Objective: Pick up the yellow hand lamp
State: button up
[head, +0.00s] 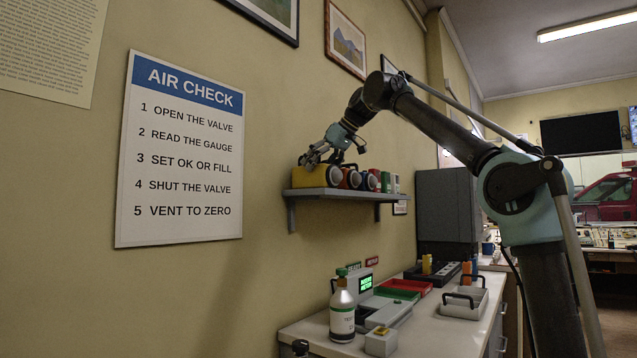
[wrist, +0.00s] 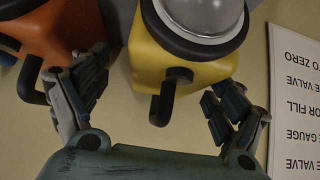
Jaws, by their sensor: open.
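The yellow hand lamp (head: 309,177) stands at the left end of the wall shelf in the head view. In the wrist view the yellow lamp (wrist: 185,62) fills the upper middle, with its round clear lens at the top and a black handle hanging toward my gripper. My gripper (wrist: 155,80) is open, its fingers on either side of the lamp's body and handle. No grip on the lamp shows. In the head view my gripper (head: 318,158) is at the lamp's upper part; whether it touches is unclear.
An orange-red lamp (head: 350,178) stands right beside the yellow one, and an orange lamp (wrist: 45,35) is close to my left-hand finger in the wrist view. More items stand farther along the shelf (head: 338,193). The wall sign (head: 180,150) is to the left. A bottle (head: 342,312) stands on the counter below.

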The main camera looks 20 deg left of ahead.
aim_at(310, 175)
jog(key=x, duration=0.4)
jog(key=shift+s+a, duration=0.2)
jog(key=shift+s, duration=0.15)
jog(key=shift+w+a+f, duration=0.1)
jog(key=shift+a+f, duration=0.2)
jog(key=c, duration=1.4)
